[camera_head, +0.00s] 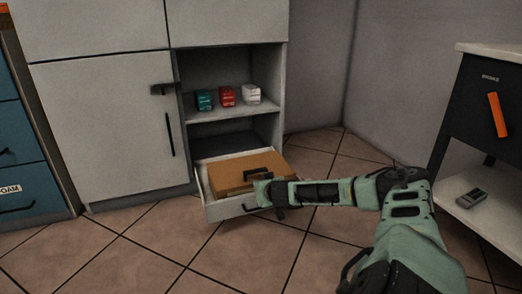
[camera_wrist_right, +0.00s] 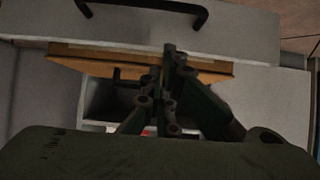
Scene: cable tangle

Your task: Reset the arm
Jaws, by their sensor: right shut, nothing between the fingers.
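My right arm reaches in from the lower right in the head view. Its gripper (camera_head: 268,190) is at the front of a pulled-out white drawer (camera_head: 228,208), close to a brown box (camera_head: 228,176) with a black handle that lies in the drawer. In the right wrist view the gripper (camera_wrist_right: 168,60) is shut and empty, with its fingertips over the brown box (camera_wrist_right: 95,62). I cannot tell whether the fingertips touch the box or drawer. The drawer front (camera_wrist_right: 240,30) with its black handle runs across the top of that view. My left gripper is not in view.
A teal box (camera_head: 204,100), a red box (camera_head: 227,96) and a white box (camera_head: 251,94) stand on the cabinet shelf above. A closed cabinet door (camera_head: 105,130) is left of the drawer. A dark cabinet (camera_head: 480,115) stands right. Tiled floor between is clear.

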